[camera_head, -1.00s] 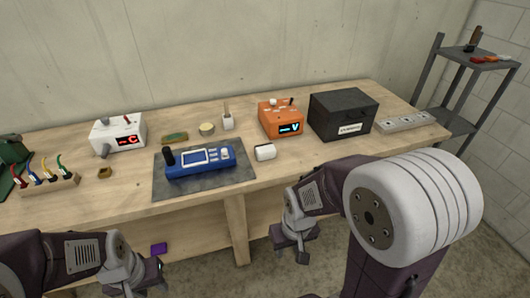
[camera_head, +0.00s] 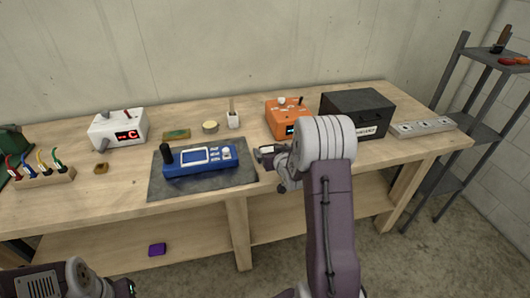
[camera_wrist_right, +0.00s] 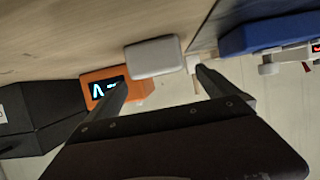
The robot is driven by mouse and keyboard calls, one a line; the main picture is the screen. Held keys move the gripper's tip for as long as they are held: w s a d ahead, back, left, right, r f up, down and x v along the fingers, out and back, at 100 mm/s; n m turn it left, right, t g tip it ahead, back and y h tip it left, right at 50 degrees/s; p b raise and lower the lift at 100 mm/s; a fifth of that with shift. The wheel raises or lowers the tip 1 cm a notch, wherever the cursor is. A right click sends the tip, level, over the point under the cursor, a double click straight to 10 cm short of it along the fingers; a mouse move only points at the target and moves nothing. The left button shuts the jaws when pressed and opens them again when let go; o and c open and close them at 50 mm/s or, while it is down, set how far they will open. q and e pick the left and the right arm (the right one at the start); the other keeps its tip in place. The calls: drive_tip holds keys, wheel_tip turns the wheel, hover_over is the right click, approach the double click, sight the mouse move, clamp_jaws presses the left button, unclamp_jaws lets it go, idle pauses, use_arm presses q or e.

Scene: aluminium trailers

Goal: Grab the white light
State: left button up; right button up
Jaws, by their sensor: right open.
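The white light is a small white block (camera_wrist_right: 153,57) on the wooden table, just right of the grey mat. In the right wrist view it lies just beyond and between the fingertips of my right gripper (camera_wrist_right: 161,80), which is open and empty. In the head view my right gripper (camera_head: 268,156) is at the table's front part and its hand mostly covers the white light. My left gripper (camera_head: 126,288) shows only in part at the bottom left; its jaws cannot be made out.
A blue device (camera_head: 200,160) lies on the grey mat (camera_head: 165,190) left of the light. An orange box (camera_head: 283,115) and a black case (camera_head: 355,112) stand behind and to the right. A white box (camera_head: 117,128) stands further left. The wooden table (camera_head: 110,195) has free room in front.

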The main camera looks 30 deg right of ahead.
sight(268, 146)
drive_tip(key=x, duration=0.8)
drive_tip(key=shift+s+d+f+p, duration=0.1)
drive_tip(key=shift+s+f+p, duration=0.05)
drive_tip(key=shift+f+p, duration=0.2)
drive_tip(key=shift+s+r, duration=0.1)
drive_tip(key=c, duration=1.6)
wheel_tip(268, 146, up, 10)
